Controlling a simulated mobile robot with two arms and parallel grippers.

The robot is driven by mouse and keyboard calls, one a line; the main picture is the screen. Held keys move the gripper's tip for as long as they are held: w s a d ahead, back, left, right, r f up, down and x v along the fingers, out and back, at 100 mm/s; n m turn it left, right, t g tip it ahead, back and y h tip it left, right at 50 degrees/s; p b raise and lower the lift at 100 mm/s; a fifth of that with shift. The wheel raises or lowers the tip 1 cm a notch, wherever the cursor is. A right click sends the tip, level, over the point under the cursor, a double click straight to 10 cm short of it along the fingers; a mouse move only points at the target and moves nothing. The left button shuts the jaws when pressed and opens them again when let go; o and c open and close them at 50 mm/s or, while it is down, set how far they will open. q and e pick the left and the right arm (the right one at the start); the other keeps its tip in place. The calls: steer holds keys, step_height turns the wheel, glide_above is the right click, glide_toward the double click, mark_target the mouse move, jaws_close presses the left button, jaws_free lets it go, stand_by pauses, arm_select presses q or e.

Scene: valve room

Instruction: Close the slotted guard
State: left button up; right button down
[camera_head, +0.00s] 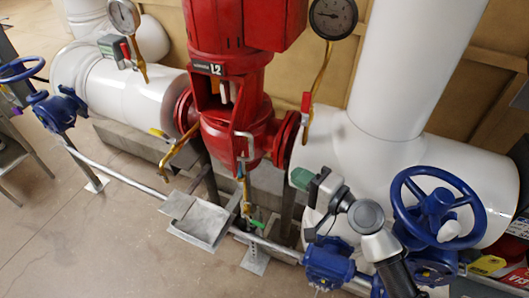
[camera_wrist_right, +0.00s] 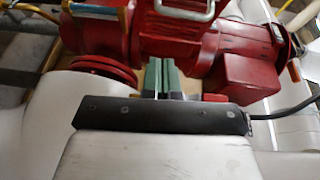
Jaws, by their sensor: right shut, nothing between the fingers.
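The red pump unit marked L2 (camera_head: 213,69) stands at the centre of the head view. Its front has an opening with pale parts inside. A pale U-shaped handle (camera_head: 250,146) sits on the red front below the opening; it also shows at the top of the wrist view (camera_wrist_right: 185,10). I cannot clearly make out the guard's slots or its edges. My right gripper (camera_head: 300,179) is right of and below the handle, apart from it, in front of the white pipe. Its green fingers (camera_wrist_right: 160,77) are together and empty. My left gripper is not in view.
A blue handwheel (camera_head: 438,208) stands right of my right arm. Gauges on yellow stems flank the pump. A grey metal bracket (camera_head: 200,218) and a thin horizontal pipe lie low in front. Large white pipes (camera_head: 375,150) are close behind my gripper. Floor at lower left is clear.

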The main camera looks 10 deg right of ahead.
steer(key=w+a+r+p, duration=0.2)
steer(key=w+a+p, duration=0.1)
steer(key=w+a, duration=0.3)
steer(key=shift+w+a+y, duration=0.3)
steer(key=shift+a+y, duration=0.1)
steer(key=shift+a, duration=0.35)
